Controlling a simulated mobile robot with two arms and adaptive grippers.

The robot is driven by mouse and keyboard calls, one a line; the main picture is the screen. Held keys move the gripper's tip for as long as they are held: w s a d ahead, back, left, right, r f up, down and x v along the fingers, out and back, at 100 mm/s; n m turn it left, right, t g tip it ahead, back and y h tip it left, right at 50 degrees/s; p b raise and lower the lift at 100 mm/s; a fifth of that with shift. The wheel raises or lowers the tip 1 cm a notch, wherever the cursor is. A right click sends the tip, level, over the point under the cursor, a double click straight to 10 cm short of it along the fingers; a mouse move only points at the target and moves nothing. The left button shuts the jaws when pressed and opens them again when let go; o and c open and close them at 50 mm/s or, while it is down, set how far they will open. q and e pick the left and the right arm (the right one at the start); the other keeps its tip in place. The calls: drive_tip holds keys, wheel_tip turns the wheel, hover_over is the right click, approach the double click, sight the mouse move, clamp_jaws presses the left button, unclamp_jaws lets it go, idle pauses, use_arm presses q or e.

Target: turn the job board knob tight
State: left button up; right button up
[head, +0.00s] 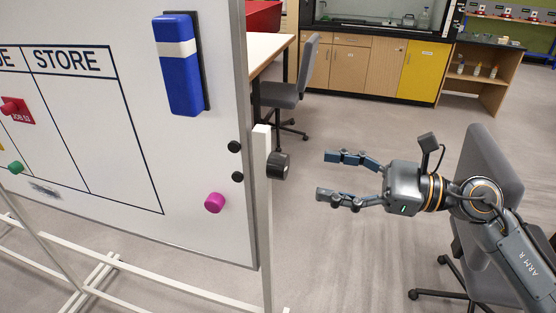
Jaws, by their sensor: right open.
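The job board (150,215) is a white board with a grey frame and a STORE column, filling the left of the head view. Its black knob (279,165) sticks out on the right side of the white stand post (262,205), beside the board's edge. My right gripper (334,175) is open and empty, to the right of the knob, with its two fingers pointing left toward it. A clear gap lies between the fingertips and the knob. The fingertips sit one above and one below the knob's height in the picture. My left gripper is not in view.
A blue eraser (180,70) and several magnets, one magenta (214,203), are on the board. A grey chair (490,180) stands behind my right arm, another (290,92) by a table (268,50). Cabinets (385,65) line the back. Floor around the gripper is open.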

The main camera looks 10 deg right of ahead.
sight(287, 167)
drive_tip(key=p+x, duration=0.4)
drive_tip(key=x, duration=0.5)
drive_tip(key=shift+a+r, duration=0.1)
drive_tip(key=shift+a, duration=0.05)
drive_tip(key=shift+w+a, duration=0.15)
drive_tip(key=shift+a, duration=0.2)
drive_tip(key=shift+c, duration=0.2)
drive_tip(key=c, duration=1.1)
